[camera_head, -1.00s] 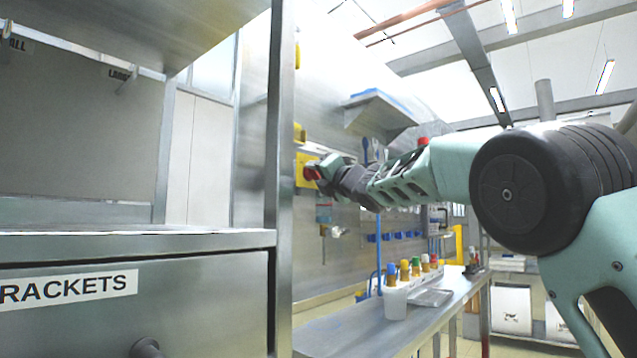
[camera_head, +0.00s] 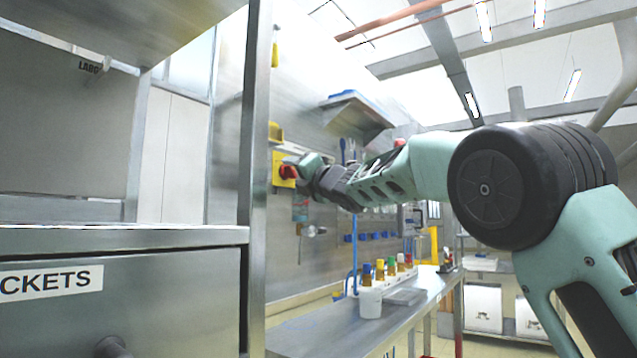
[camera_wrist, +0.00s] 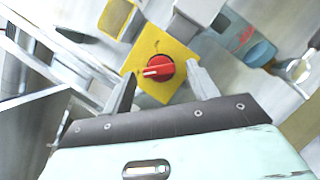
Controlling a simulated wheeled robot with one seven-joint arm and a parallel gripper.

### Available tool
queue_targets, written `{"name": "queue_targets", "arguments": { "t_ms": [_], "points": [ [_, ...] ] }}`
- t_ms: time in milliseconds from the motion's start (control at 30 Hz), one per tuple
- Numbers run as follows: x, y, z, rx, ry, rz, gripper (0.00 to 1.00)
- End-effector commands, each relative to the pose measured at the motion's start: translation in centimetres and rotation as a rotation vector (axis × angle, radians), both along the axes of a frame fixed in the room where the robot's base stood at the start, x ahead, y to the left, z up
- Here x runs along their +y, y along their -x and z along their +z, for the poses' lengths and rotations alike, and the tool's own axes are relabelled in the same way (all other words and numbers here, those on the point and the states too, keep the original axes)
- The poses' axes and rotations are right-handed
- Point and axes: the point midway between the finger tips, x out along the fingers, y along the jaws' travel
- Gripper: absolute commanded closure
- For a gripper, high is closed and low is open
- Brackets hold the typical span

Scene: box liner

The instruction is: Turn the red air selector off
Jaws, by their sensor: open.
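The red air selector (camera_wrist: 158,69) is a round red knob with a white pointer line, set on a yellow plate (camera_wrist: 183,57) on the wall. In the wrist view the pointer lies nearly level, toward the left. In the head view the knob (camera_head: 289,171) shows at the end of my arm, on the yellow plate. My gripper (camera_wrist: 160,85) is open, with one finger on each side of the knob. I cannot tell whether either finger touches it. Nothing else is between the fingers.
A metal shelf post (camera_head: 255,180) and a drawer unit (camera_head: 170,295) stand close at left. A bench (camera_head: 350,325) with a white cup (camera_head: 370,303) and several coloured-cap bottles lies below my arm. A wall shelf (camera_head: 357,108) is above it.

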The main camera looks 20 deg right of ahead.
Motion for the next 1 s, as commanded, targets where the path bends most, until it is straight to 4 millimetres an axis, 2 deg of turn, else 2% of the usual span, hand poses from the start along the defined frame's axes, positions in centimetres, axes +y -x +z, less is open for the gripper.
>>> {"name": "queue_targets", "arguments": {
  "t_ms": [600, 800, 1000],
  "points": [
    [-4.3, 11.9, -3.8, -0.001, -0.002, 0.001, 0.41],
    [-5.1, 14.1, -4.4, 0.000, 0.000, 0.000, 0.41],
    [-5.3, 14.8, -4.6, 0.000, 0.001, 0.000, 0.41]
  ]
}}
